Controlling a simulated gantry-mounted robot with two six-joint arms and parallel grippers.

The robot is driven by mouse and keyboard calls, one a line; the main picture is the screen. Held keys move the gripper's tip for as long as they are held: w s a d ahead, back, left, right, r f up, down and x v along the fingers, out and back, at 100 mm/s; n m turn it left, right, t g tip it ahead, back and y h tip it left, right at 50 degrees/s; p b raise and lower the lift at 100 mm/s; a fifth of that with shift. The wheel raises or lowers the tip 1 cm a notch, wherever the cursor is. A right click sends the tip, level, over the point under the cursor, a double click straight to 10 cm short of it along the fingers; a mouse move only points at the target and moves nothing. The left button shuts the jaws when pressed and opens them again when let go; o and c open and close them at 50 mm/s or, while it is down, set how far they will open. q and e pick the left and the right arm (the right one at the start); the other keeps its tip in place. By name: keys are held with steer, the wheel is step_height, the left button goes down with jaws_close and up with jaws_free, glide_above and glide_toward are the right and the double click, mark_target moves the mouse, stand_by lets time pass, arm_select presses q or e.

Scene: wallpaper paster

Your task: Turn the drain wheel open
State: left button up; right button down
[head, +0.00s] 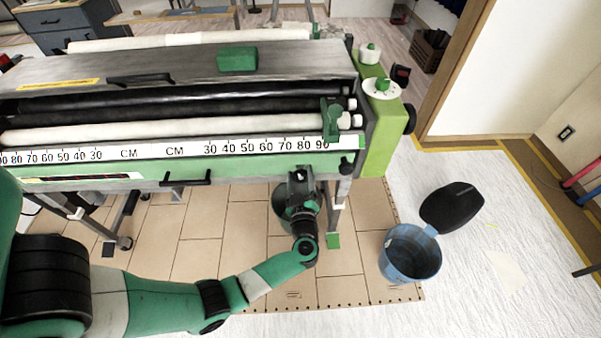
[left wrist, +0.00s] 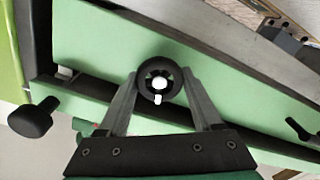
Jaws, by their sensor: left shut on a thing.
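The drain wheel (left wrist: 147,70) is a small black spoked wheel with a white hub and a short white peg pointing down in the left wrist view. It sits on the pale green panel (left wrist: 100,40) of the paster. My left gripper (left wrist: 160,84) has one finger on each side of the wheel and is shut on its rim. In the head view, my left gripper (head: 301,178) is at the front of the paster (head: 190,158), below the ruler's right part, and it hides the wheel. My right gripper is not in view.
A green bucket (head: 281,203) stands on the floor below the gripper. A black knob (left wrist: 33,118) and a black handle (left wrist: 300,130) flank the wheel in the left wrist view.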

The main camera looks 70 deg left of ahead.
arm_select(q)
steer(key=n+p, duration=0.1)
steer(key=n, duration=0.2)
steer(key=shift+n, duration=0.3)
steer(key=n, duration=0.4)
steer(key=shift+s+f+n, duration=0.1)
steer(key=shift+f+n, duration=0.05)
steer(key=shift+n, duration=0.15)
steer(key=n, duration=0.5)
steer(key=shift+f+n+b, duration=0.15)
steer(key=shift+n+b, duration=0.15)
steer(key=shift+b, duration=0.1)
steer(key=n+b, duration=0.1)
steer(key=n, duration=0.3)
steer(key=shift+n, duration=0.4)
steer(key=shift+b, duration=0.3)
steer(key=o, duration=1.4)
steer(key=shift+c, duration=0.2)
